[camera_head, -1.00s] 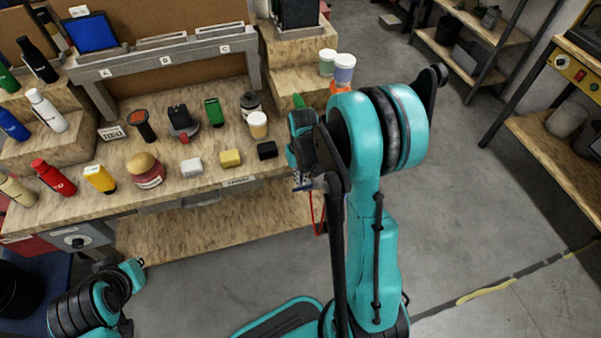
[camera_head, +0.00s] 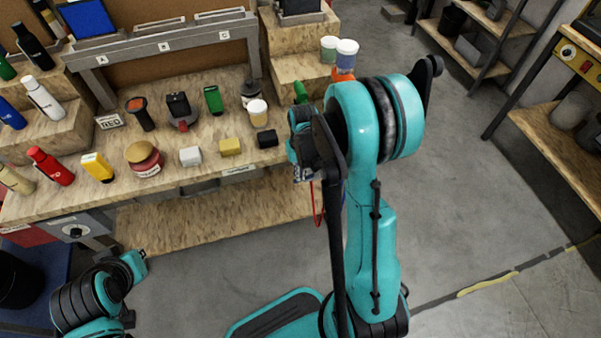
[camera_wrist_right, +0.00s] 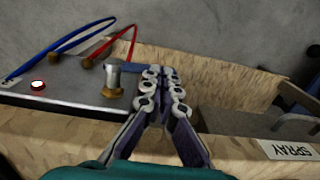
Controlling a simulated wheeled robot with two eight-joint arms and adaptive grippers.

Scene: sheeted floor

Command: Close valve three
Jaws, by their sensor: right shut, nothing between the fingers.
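In the right wrist view, a dark panel (camera_wrist_right: 72,101) carries a grey upright valve stem (camera_wrist_right: 112,74) on a brass base. A short blue lever (camera_wrist_right: 131,67) sticks out from the stem toward my fingers. My right gripper (camera_wrist_right: 165,74) is shut and empty, just right of this lever; I cannot tell whether they touch. No valve number is readable. In the head view my right arm hides most of the panel and the gripper. My left arm shows at the lower left; its gripper cannot be made out clearly.
A red hose (camera_wrist_right: 131,42) and a blue hose (camera_wrist_right: 62,42) arch above the panel from brass fittings. A wooden bin edge with a SPRAY label (camera_wrist_right: 290,150) is at the right. The workbench (camera_head: 215,171) holds bottles, cups and small blocks.

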